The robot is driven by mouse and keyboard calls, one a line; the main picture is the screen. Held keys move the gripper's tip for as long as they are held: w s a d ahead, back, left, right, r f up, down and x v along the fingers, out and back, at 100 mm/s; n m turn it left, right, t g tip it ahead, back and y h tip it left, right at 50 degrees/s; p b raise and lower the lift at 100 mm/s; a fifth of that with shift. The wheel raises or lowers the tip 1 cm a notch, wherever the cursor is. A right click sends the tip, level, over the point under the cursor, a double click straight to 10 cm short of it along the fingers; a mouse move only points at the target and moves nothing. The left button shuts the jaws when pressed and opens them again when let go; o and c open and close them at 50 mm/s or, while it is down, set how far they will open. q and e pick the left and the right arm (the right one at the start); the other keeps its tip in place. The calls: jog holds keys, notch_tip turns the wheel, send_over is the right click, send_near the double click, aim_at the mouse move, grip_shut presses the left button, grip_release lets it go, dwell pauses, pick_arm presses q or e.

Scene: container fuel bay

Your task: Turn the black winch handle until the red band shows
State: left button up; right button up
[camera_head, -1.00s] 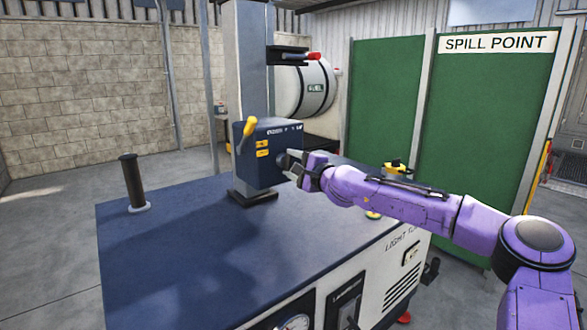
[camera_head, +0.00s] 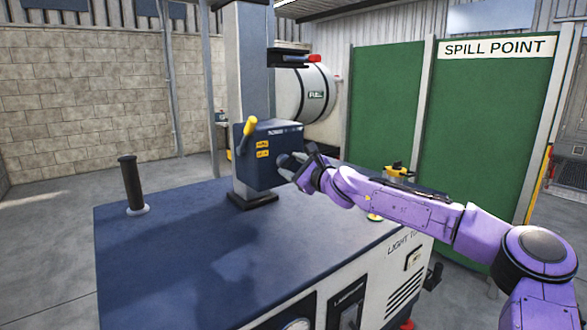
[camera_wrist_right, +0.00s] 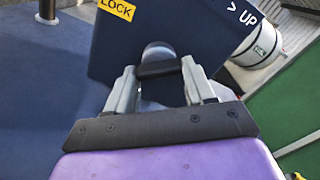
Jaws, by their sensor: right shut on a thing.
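The dark blue winch box (camera_head: 270,150) sits on the grey mast above the blue cabinet top. The black winch handle (camera_wrist_right: 157,68) is on the box's near face, in front of a round grey hub. My right gripper (camera_wrist_right: 160,82) is shut on the handle, one finger on each side of it. In the head view the right gripper (camera_head: 291,166) is at the box's right side and hides most of the handle. No red band is seen on the box or on the mast (camera_head: 248,70). My left gripper is out of view.
A yellow lever (camera_head: 249,126) stands up on the box's left side. A black bracket with a red end (camera_head: 313,58) juts from the mast. A black post (camera_head: 132,183) stands at the cabinet top's left. The cabinet top (camera_head: 190,255) is otherwise clear in front.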

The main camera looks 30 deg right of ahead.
dwell(0.5)
jog(key=o, duration=1)
jog(key=shift+o, duration=0.2)
jog(key=s+p, duration=0.3)
jog(key=s, duration=0.7)
jog(key=shift+s+d+p, duration=0.2)
jog(key=shift+d+p, duration=0.15)
jog(key=shift+d, duration=0.05)
